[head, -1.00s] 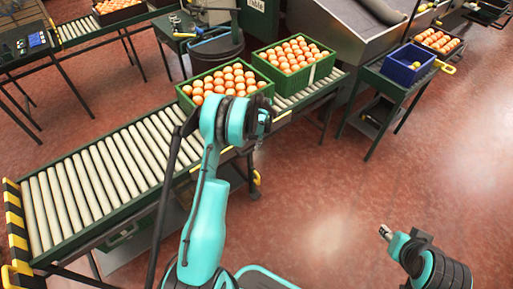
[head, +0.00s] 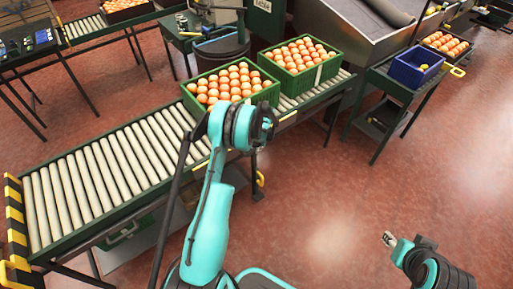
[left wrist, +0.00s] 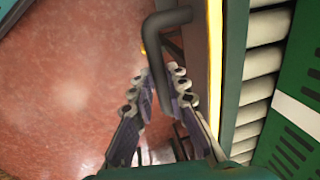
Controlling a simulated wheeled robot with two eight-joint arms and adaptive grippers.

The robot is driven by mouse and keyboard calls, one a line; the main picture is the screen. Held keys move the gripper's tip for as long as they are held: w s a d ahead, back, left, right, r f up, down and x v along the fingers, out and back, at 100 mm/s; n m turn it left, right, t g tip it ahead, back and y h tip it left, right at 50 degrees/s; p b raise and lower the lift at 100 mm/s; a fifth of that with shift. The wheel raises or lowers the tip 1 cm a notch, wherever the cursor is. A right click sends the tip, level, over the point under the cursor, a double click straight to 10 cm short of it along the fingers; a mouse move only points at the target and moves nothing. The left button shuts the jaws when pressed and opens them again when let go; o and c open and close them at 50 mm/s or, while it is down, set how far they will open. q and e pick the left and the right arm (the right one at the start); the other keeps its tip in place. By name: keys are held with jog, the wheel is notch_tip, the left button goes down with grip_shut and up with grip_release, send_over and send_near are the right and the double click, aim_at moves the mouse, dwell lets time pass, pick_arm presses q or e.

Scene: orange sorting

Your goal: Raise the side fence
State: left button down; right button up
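The roller conveyor (head: 110,165) runs diagonally across the head view with a yellow strip along its near side. In the left wrist view the yellow strip (left wrist: 214,70) lies right of a dark bent bar (left wrist: 163,45), which appears to be a handle on that side. My left gripper (head: 268,122) is at the conveyor's near edge, by the green crates. In the left wrist view its two fingers (left wrist: 161,85) stand on either side of the bar; whether they press on it is unclear. My right gripper (head: 389,239) is low at the right, over the floor, away from the conveyor.
Two green crates of oranges (head: 186,92) (head: 336,70) stand on the conveyor beyond my left gripper. A side table with a blue bin (head: 402,72) is at the upper right. A striped end stop (head: 14,215) is at the lower left. The floor (head: 400,185) at right is clear.

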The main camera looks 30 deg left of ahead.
pick_arm(q)
jog(key=shift+r, duration=0.1)
notch_tip(320, 180, up, 7)
jog(key=p, duration=0.3)
jog(key=shift+r+p, duration=0.15)
jog(key=shift+p, duration=0.2)
jog(key=shift+w+a, duration=0.1)
jog(key=c, duration=1.5)
grip_release()
jog(key=r, duration=0.4)
jog(key=d+r, duration=0.1)
jog(key=r, duration=0.2)
jog(key=s+d+r, duration=0.1)
jog(key=r, duration=0.3)
jog(key=shift+d+r, duration=0.1)
jog(key=shift+r, duration=0.25)
